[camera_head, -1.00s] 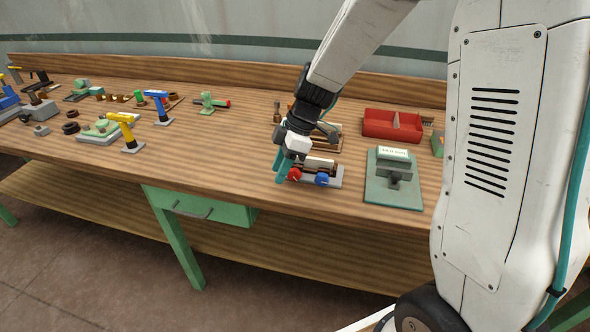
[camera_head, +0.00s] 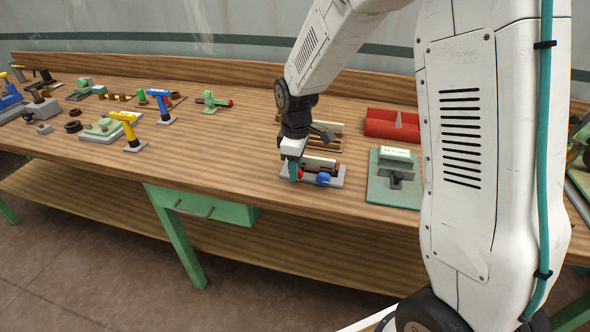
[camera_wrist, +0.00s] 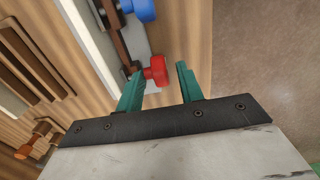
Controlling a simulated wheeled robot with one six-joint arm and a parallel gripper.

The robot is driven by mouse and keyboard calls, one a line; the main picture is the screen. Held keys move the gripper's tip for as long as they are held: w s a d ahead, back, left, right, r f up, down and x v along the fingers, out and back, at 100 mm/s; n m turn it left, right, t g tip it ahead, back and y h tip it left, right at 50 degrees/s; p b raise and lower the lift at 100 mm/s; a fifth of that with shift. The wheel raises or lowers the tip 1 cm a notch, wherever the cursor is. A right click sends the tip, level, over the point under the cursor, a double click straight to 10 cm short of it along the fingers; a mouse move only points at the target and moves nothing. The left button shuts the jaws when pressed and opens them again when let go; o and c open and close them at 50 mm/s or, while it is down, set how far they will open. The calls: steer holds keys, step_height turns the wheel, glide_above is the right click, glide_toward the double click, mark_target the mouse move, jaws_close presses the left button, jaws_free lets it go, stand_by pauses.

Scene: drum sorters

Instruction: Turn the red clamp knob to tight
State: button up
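The red clamp knob (camera_wrist: 155,70) lies between the two teal fingers of my gripper (camera_wrist: 158,88) in the wrist view, close to the left finger and with a clear gap to the right one. The gripper is open around it. The blue knob (camera_wrist: 139,9) is beyond it on the same grey fixture. In the head view the fixture (camera_head: 338,182) sits at the front of the bench. There my gripper (camera_head: 295,172) comes down over the red knob (camera_head: 300,173), mostly covering it, with the blue knob (camera_head: 323,178) just to its right.
A green plate with a labelled block (camera_head: 390,200) stands right of the fixture. A red tray (camera_head: 393,125) and a wooden rack (camera_head: 322,142) are behind. A yellow-handled tool (camera_head: 127,125) stands at left. The bench between it and the fixture is clear.

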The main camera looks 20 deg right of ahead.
steer(key=shift+f, duration=0.6)
steer(key=shift+c, duration=0.4)
jaws_close()
steer(key=shift+a, duration=0.1)
